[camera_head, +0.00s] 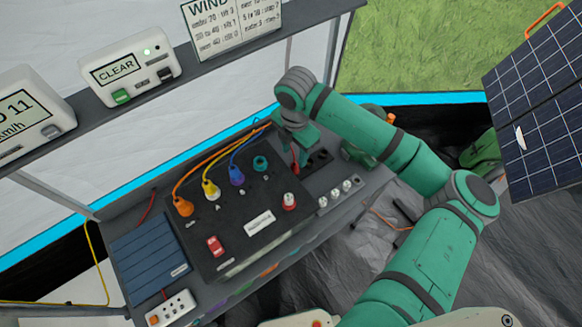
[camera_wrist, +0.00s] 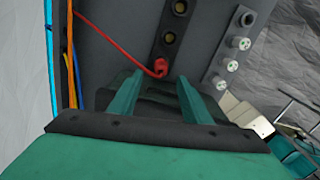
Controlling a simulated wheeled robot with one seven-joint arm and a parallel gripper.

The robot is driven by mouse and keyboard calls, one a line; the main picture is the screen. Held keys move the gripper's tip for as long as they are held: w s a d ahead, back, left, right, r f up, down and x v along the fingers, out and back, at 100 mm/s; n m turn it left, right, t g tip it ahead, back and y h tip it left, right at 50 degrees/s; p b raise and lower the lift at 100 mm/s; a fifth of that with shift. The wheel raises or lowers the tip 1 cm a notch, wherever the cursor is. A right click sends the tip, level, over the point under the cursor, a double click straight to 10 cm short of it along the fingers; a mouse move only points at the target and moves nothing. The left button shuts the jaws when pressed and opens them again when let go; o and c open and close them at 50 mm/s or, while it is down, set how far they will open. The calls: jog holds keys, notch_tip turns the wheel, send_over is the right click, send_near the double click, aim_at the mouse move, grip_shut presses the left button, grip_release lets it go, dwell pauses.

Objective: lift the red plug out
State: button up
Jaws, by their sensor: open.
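The red plug (camera_wrist: 160,67) sits at the near end of a black socket strip (camera_wrist: 174,24) in the wrist view, with a red cable running from it to the upper left. In the head view a bit of the red plug (camera_head: 295,164) shows below my gripper, by the dark socket strip (camera_head: 318,159). My gripper (camera_wrist: 158,77) is open, its two green fingers pointing at the strip. The plug appears between and just beyond the fingertips. I cannot tell whether either finger touches it. In the head view my wrist hides much of the plug area.
A black panel (camera_head: 225,214) with orange, yellow, purple and teal plugs and a red switch (camera_head: 215,246) lies left of my gripper. White knobs (camera_wrist: 233,49) stand right of the strip. A shelf with displays (camera_head: 128,68) runs behind. A blue ribbed box (camera_head: 150,257) is at left.

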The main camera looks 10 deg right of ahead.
aim_at(295, 164)
jog(key=shift+s+f, duration=0.1)
jog(key=shift+f, duration=3.7)
grip_shut()
